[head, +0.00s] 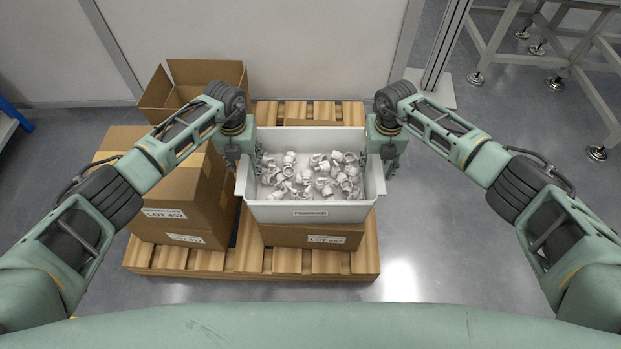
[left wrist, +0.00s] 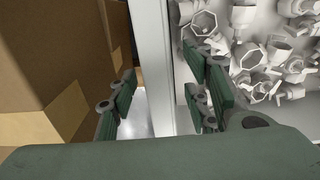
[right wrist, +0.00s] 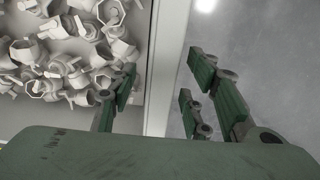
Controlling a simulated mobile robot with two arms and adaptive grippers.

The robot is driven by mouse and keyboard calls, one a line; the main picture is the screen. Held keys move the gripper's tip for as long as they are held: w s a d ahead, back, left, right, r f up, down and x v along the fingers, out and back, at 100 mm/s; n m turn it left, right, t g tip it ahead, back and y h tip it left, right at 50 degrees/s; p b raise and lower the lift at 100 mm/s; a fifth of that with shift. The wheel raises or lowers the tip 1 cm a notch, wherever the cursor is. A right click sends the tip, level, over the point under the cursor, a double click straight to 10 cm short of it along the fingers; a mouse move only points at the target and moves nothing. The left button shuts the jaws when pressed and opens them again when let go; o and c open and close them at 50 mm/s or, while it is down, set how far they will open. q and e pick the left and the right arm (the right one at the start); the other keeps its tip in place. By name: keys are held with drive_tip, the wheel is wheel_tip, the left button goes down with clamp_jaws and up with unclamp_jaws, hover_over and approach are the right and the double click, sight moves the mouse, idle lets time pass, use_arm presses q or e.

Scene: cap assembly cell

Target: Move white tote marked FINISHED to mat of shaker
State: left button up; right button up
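The white tote marked FINISHED (head: 309,213) is full of loose white fittings. It appears to rest on a cardboard box on a pallet, in the middle of the head view. My left gripper (head: 240,170) is at its left wall, and my right gripper (head: 388,165) at its right wall. In the left wrist view the fingers (left wrist: 163,90) stand apart on either side of the tote wall (left wrist: 150,40). In the right wrist view the fingers (right wrist: 164,85) also straddle the wall (right wrist: 168,40) with gaps. The shaker and its mat are not in view.
Cardboard boxes (head: 170,205) stand left of the tote, close to my left gripper, with an open box (head: 160,95) behind. The wooden pallet (head: 275,262) lies beneath. A wall panel (head: 255,40) closes the back. A metal frame (head: 565,60) stands at upper right. Floor right of the pallet is clear.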

use_arm(q)
clamp_jaws()
use_arm(e)
clamp_jaws()
use_arm(q)
drive_tip(key=shift+w+r, duration=0.1)
use_arm(e)
drive_tip(key=shift+w+r, duration=0.1)
